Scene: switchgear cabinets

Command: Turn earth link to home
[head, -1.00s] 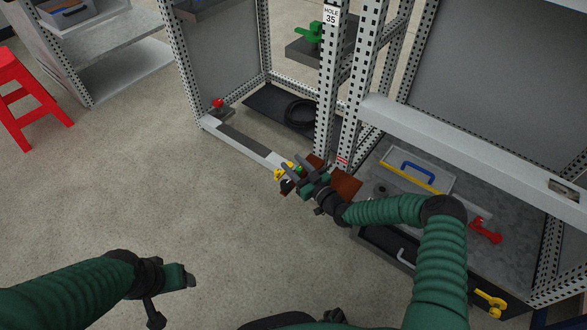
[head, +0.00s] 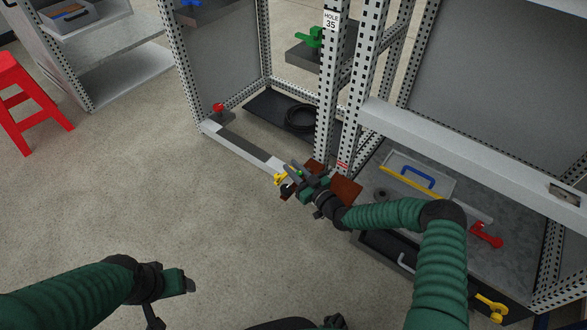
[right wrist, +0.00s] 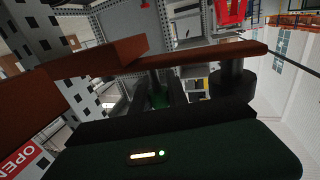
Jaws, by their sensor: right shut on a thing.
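The earth link appears to be the brown bar assembly low at the cabinet's front post; a brown plate (head: 345,189) shows beside my right gripper (head: 291,172). In the right wrist view a long brown bar (right wrist: 205,57) runs across, with a black round post (right wrist: 233,80) under its right part. My right gripper's fingers are together on a part of this assembly, which they largely hide. A yellow piece (head: 279,180) and a black piece lie just beside the fingertips. My left gripper (head: 187,284) hangs over bare floor at lower left, apart from everything; its opening is unclear.
A perforated post with a "HOLE 35" label (head: 331,19) stands behind the right gripper. A red-knobbed part (head: 218,108) sits on the sill. A red stool (head: 20,105) stands left. The middle floor is clear.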

